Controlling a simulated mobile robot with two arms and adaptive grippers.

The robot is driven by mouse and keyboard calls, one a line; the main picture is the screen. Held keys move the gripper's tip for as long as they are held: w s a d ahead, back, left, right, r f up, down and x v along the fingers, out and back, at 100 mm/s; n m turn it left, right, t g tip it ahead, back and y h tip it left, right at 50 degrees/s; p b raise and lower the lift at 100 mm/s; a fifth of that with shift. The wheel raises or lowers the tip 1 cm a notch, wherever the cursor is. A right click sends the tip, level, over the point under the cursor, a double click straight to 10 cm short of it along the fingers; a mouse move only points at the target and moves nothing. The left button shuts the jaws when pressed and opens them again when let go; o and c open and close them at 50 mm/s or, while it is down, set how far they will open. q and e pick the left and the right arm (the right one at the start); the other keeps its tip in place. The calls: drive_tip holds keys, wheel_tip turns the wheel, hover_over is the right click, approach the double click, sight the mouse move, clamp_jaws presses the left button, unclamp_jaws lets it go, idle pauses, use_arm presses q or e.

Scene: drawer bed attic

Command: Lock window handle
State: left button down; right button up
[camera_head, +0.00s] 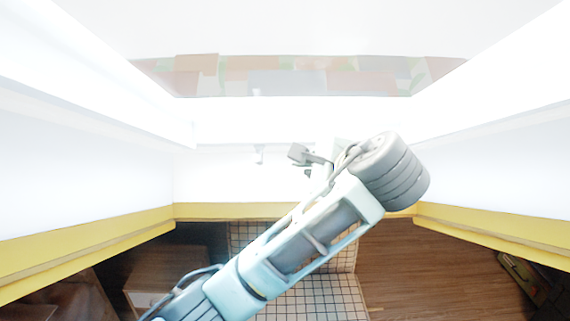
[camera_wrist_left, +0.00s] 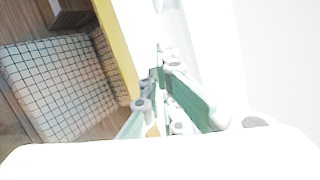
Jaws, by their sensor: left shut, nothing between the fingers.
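My left arm crosses the head view from the lower left, and my left gripper (camera_head: 315,160) is at the white window frame (camera_head: 220,165), partly hidden by my own wrist. A small pale shape (camera_head: 260,153) on the frame, left of the gripper, may be the window handle; it is too washed out to be sure. In the left wrist view my left gripper (camera_wrist_left: 160,85) has its pale green fingers close together at the tips, with nothing seen between them. The bright white frame lies just beyond the tips. I cannot tell whether they touch it. My right gripper is not in view.
A yellow ledge (camera_head: 200,211) runs below the white walls on both sides. Beyond the glass are blurred reddish roof shapes (camera_head: 300,75). Below are a wooden floor (camera_head: 440,260), a checked surface (camera_head: 320,300) and a wooden cabinet (camera_head: 170,265) at lower left.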

use_arm(q)
drive_tip(key=shift+w+f, duration=0.1)
drive_tip(key=shift+w, duration=0.1)
drive_tip(key=w+a+f+p, duration=0.4)
drive_tip(key=w+a+p, duration=0.2)
drive_tip(key=w+p, duration=0.1)
drive_tip(key=shift+w+a, duration=0.15)
drive_tip(key=shift+w, duration=0.7)
